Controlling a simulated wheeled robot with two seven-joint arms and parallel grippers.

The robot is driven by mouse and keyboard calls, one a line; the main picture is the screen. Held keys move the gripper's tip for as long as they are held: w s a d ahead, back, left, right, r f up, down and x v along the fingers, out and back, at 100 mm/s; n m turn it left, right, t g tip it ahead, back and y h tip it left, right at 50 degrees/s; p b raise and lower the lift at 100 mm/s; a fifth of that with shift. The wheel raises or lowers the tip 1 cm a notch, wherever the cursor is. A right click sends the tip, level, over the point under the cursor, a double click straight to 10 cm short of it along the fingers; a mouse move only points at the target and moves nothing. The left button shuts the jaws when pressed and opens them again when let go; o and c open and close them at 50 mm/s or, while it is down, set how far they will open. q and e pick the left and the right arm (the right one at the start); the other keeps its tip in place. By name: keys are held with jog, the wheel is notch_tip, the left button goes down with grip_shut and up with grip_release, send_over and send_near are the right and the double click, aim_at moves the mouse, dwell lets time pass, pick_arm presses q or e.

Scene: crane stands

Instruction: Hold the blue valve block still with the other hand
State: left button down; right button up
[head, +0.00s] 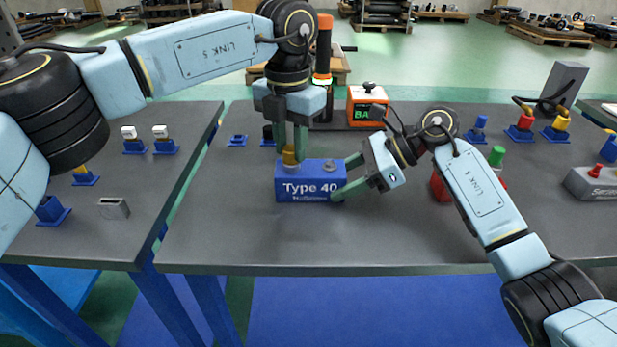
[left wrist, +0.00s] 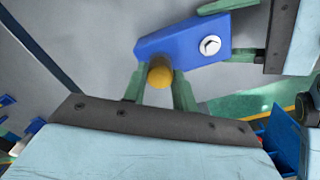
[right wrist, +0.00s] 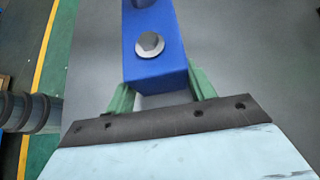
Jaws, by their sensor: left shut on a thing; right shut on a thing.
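The blue valve block (head: 296,188), labelled "Type 40", sits on the dark table in the head view. A brass-yellow cap (head: 289,156) stands on its left part and a silver bolt (head: 329,167) on its right part. My left gripper (head: 291,153) points down from above and is shut on the cap, which shows between its fingers in the left wrist view (left wrist: 160,72). My right gripper (head: 346,176) is shut on the block's right end, with one finger on each side. The right wrist view shows the block (right wrist: 155,65) between those fingers.
An orange box (head: 367,106) with a display stands behind the block. A red object with a green top (head: 497,157) is partly behind my right arm. A grey box (head: 592,184) lies at far right. The table front (head: 250,240) is clear.

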pick_arm(q)
jog(key=shift+r, duration=0.1)
jog(key=n, duration=0.5)
jog(key=shift+n, duration=1.1)
jog(key=n, duration=0.3)
jog(key=shift+r, duration=0.1)
jog(key=n, duration=0.4)
jog(key=shift+n, duration=0.4)
jog(key=shift+n, duration=0.3)
